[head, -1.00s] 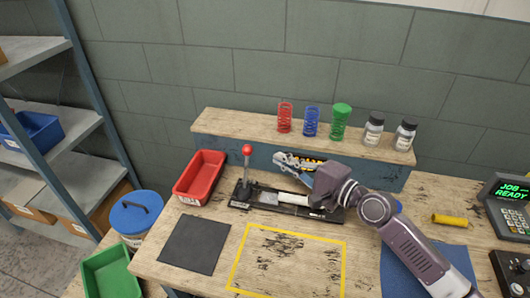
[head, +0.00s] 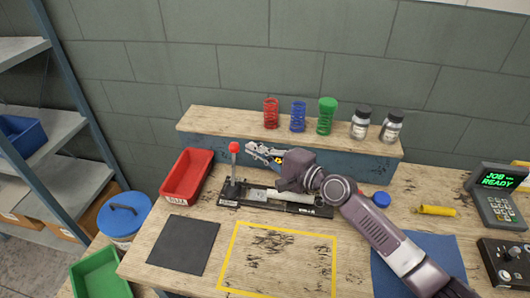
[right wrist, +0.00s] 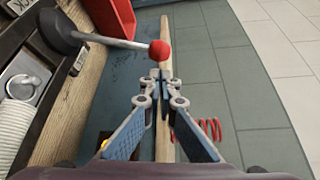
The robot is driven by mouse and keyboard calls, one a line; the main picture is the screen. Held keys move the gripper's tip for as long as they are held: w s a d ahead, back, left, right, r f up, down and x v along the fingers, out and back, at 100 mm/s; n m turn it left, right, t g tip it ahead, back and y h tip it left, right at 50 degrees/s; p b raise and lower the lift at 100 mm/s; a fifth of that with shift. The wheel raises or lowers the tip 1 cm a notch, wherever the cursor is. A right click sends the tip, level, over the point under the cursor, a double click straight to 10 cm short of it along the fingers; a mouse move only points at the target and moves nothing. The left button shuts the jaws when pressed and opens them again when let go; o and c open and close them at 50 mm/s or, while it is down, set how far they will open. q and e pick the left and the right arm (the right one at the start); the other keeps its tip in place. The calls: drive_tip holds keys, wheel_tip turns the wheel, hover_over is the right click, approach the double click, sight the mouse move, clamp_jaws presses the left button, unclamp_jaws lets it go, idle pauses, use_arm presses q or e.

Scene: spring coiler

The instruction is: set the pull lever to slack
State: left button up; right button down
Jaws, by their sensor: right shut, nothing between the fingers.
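The pull lever is a thin rod with a red ball knob (head: 234,147), standing nearly upright at the left end of the black coiler base (head: 229,203). In the right wrist view the red knob (right wrist: 159,50) is just ahead of the fingertips, and its rod runs left to a dark pivot. My right gripper (head: 252,149) is close to the right of the knob in the head view. Its fingertips (right wrist: 160,78) are together and empty, with a small gap to the knob. Any slack marking is not readable. My left gripper is not in view.
A red bin (head: 187,176) stands left of the lever. Behind is a raised shelf (head: 215,124) with red, blue and green springs and two jars. A dark mat (head: 184,244) and a yellow-taped square lie in front. A control box (head: 498,200) stands at right.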

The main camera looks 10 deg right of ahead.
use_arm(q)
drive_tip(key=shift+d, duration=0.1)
use_arm(e)
drive_tip(key=shift+x, duration=1.9)
